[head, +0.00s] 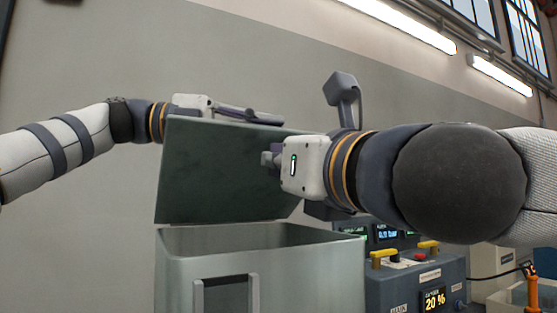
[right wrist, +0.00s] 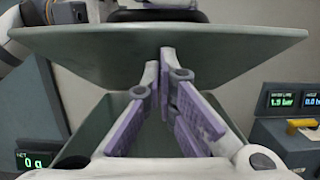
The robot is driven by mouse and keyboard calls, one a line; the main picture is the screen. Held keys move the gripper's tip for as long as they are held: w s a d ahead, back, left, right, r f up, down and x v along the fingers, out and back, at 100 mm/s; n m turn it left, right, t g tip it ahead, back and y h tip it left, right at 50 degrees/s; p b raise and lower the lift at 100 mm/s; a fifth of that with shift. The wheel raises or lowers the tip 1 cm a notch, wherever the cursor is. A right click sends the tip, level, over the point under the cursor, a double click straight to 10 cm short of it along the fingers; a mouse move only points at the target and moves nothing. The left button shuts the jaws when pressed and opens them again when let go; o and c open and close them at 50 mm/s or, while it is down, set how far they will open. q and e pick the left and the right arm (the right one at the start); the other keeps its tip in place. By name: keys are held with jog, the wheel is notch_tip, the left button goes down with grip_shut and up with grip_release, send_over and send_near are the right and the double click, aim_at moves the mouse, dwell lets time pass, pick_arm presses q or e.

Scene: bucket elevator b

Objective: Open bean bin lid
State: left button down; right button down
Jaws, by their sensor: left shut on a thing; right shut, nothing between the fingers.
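The bean bin (head: 200,275) is a grey-green metal box with a handle on its front, and its open top shows a dark inside. Its lid (head: 215,175) stands steeply raised at the back of the opening; it also spans the top of the right wrist view (right wrist: 240,45). My left gripper (head: 250,116) is at the lid's upper edge, shut on it; its grip is partly hidden behind the lid. My right gripper (head: 268,160) is shut and empty, in front of the lid's inner face. I cannot tell whether its fingertips (right wrist: 163,60) touch the lid.
A blue control box (head: 415,285) with yellow handles and lit displays stands right of the bin. A weight display reading 0 g (right wrist: 37,162) shows at lower left in the right wrist view. A plain wall is behind the lid. An orange object (head: 532,290) stands at far right.

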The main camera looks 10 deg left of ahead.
jog(key=shift+w+r, duration=0.25)
jog(key=shift+r, duration=0.4)
pick_arm(q)
jog(key=shift+d+f, duration=0.15)
jog(key=c, duration=2)
grip_release()
pick_arm(e)
jog(key=shift+r, duration=0.1)
pick_arm(q)
jog(key=shift+o, duration=0.4)
pick_arm(e)
jog(key=shift+a, duration=0.15)
